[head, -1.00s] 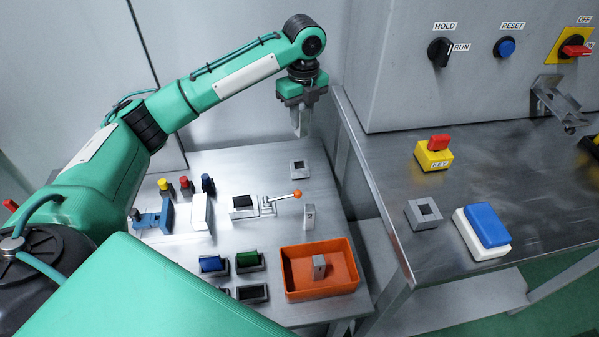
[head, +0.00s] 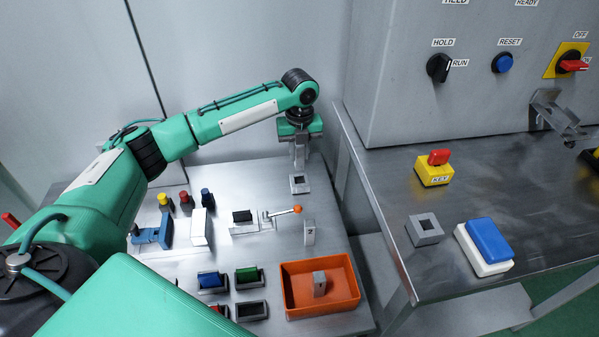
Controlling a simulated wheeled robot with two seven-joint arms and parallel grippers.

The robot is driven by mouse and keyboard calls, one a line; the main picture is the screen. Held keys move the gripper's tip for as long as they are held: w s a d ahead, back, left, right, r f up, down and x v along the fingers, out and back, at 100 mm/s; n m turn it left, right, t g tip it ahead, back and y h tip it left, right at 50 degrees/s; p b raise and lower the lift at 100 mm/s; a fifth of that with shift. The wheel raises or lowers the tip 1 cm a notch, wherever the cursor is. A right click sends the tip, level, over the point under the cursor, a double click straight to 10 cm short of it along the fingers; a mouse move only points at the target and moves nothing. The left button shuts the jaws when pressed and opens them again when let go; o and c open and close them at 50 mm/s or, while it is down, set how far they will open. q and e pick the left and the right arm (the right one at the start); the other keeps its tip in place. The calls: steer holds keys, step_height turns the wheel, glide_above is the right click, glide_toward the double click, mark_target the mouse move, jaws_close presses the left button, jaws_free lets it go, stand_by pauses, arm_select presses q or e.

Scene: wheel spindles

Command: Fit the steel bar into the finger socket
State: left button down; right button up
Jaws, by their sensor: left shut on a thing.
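My left gripper (head: 300,144) is shut on the steel bar (head: 300,160), a pale grey piece that points straight down from the fingers. Directly below it on the left table is a small grey square socket (head: 299,187) with a dark opening. The bar's lower end shows at the far side of this opening; I cannot tell whether it is inside or just above. A similar grey square socket (head: 425,230) sits on the right bench. My right gripper is not in view.
A grey block marked 2 (head: 309,233) stands near an orange bin (head: 345,300) that holds another grey block (head: 319,284). A toggle clamp with an orange knob (head: 297,209) lies left of the marked block. A control cabinet (head: 400,100) stands on the right bench.

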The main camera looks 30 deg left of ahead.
arm_select(q)
step_height(320, 180, down, 8)
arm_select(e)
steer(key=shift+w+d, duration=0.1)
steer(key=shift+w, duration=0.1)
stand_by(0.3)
arm_select(q)
steer(key=c, duration=1.2)
jaws_free()
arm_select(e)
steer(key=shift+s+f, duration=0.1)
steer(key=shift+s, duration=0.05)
arm_select(q)
step_height(320, 180, up, 11)
steer(key=shift+r, duration=0.55)
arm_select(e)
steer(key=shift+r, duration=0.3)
